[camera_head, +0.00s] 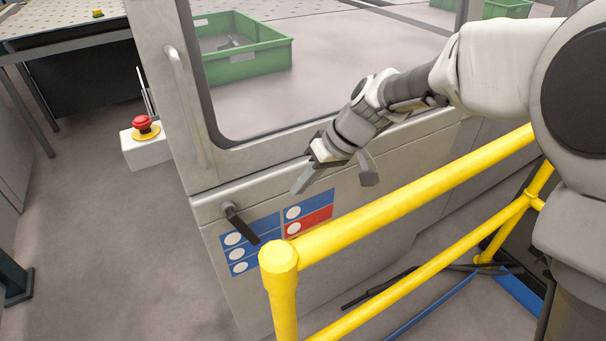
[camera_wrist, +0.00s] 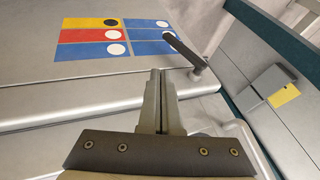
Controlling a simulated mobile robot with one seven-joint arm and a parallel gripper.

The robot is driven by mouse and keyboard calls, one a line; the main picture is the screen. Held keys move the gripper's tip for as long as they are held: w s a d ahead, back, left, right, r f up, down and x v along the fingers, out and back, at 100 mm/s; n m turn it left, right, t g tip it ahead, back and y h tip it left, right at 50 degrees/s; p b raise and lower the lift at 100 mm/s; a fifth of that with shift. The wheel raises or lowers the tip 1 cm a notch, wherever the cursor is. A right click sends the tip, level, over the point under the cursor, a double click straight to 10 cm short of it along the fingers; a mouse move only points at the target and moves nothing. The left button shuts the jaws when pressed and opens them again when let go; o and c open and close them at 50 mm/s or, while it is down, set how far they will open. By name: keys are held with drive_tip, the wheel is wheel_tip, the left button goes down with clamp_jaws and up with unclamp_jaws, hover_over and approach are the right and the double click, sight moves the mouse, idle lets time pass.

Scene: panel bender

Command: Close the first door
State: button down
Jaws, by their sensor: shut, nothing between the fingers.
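The door (camera_head: 262,183) is a grey metal panel with a large window and a vertical bar handle (camera_head: 188,105). A black lever handle (camera_head: 240,222) sits low near its left edge, beside blue and red labels. In the wrist view, the lever (camera_wrist: 186,50) lies just beyond and right of my fingertips. My gripper (camera_head: 302,178) is in front of the door's lower part, up and right of the lever. In the wrist view, my gripper (camera_wrist: 160,78) has its fingers together with nothing between them. I cannot tell whether it touches the door.
A yellow railing (camera_head: 400,197) stands between my body and the door, under my arm. A red emergency button (camera_head: 142,123) on a white box stands left of the door. Green crates (camera_head: 240,68) show through the window. The floor (camera_head: 90,230) at left is clear.

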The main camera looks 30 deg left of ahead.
drive_tip(key=a+f, duration=0.1)
drive_tip(key=b, duration=0.1)
approach(252, 231)
wheel_tip(252, 231, down, 4)
drive_tip(key=w, duration=0.3)
drive_tip(key=shift+s+a+f, duration=0.35)
drive_tip(key=shift+s+a, duration=0.35)
drive_tip(key=shift+s, duration=0.1)
drive_tip(key=shift+s+a+f, duration=0.35)
drive_tip(key=shift+s+a, duration=0.35)
drive_tip(key=shift+s, duration=0.15)
